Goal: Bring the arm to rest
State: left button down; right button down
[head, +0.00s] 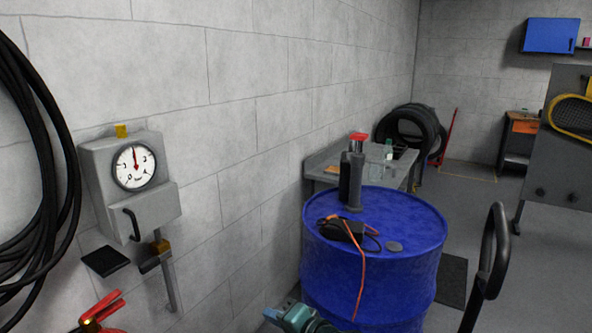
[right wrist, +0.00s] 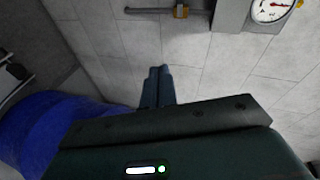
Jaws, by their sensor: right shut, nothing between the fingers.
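My right gripper (head: 272,313) shows at the bottom edge of the head view, just left of the blue drum's base. Only a small teal part of it and its arm is in the picture. In the right wrist view its two dark fingers (right wrist: 158,85) lie together with nothing between them. They point at the block wall and touch nothing that I can see. My left gripper is not in view.
A blue drum (head: 415,265) with a cable and dark tools on top stands close right of my gripper. A wall gauge box (head: 94,160), a coiled black hose (head: 40,75) and a red extinguisher (head: 104,305) are left. Open floor lies beyond the drum.

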jog(key=w+d+f+h, duration=0.1)
jog(key=d+f+h, duration=0.25)
jog(key=d, duration=1.05)
jog(key=w+d+f+h, duration=0.15)
jog(key=d+f, duration=0.25)
jog(key=d, duration=0.9)
jog(key=s+f+n+h, duration=0.1)
jog(key=s+f+n, duration=0.25)
jog(key=s, duration=0.55)
jog(key=s+f+n+h, duration=0.1)
jog(key=s+f+n, duration=0.3)
jog(key=s, duration=0.5)
jog(key=s+d+n+h, duration=0.1)
jog(key=s+d+n, duration=0.15)
jog(key=s, duration=0.45)
jog(key=s+d+n+h, duration=0.1)
jog(key=s+n, duration=0.3)
jog(key=s, duration=0.3)
jog(key=a+m, duration=0.5)
jog(key=a, duration=0.5)
jog(key=shift+w+m+y, duration=0.3)
jog(key=shift+w+y, duration=0.1)
jog(key=shift+a, duration=0.1)
